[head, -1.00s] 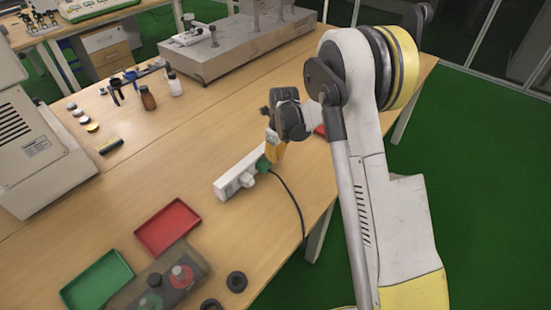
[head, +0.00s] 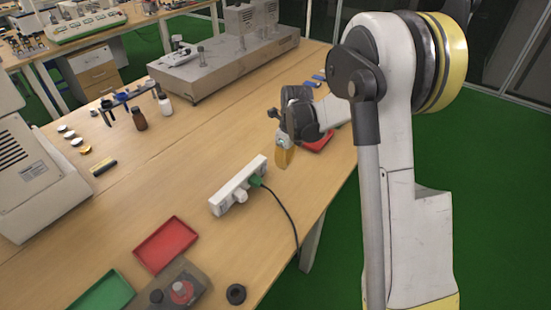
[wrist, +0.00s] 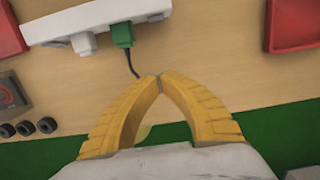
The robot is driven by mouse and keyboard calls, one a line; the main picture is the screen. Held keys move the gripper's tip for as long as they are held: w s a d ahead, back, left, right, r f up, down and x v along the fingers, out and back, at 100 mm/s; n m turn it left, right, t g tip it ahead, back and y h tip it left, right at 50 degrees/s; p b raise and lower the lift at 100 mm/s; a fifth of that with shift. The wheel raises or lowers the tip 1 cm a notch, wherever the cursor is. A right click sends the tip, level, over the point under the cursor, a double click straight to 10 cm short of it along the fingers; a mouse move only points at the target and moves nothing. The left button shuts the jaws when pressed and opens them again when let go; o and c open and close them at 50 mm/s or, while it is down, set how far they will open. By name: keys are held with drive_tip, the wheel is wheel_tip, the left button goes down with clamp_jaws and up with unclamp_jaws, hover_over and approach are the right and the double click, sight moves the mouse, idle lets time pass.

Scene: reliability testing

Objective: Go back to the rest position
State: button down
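My gripper (head: 284,157) is above the wooden table (head: 140,185), to the right of and apart from the white power strip (head: 238,186). In the wrist view the yellow fingers of my gripper (wrist: 160,80) meet at their tips, with nothing held between them. A green plug (head: 255,181) sits in the power strip with a dark cable running down over the table edge. The power strip also shows at the top of the wrist view (wrist: 60,20), with the green plug (wrist: 122,35) ahead of the fingertips.
A red tray (head: 166,244) and a green tray (head: 103,292) lie at the front. Another red tray (head: 318,141) lies behind my gripper. A grey metal device (head: 225,62) stands at the back. Two bottles (head: 139,119) stand near the middle. Green floor (head: 470,190) is clear on the right.

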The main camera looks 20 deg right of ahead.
drive_tip(key=s+a+r+n+t, duration=0.3)
drive_tip(key=s+r+n, duration=1)
drive_tip(key=r+n, duration=0.25)
drive_tip(key=s+a+r+n+t, duration=0.1)
drive_tip(key=s+r+n+t, duration=0.1)
drive_tip(key=s+n, duration=1.1)
drive_tip(key=shift+a+r+t+h, duration=0.2)
drive_tip(key=shift+a+t+h, duration=0.15)
drive_tip(key=shift+t+h, duration=0.05)
drive_tip(key=shift+s, duration=0.1)
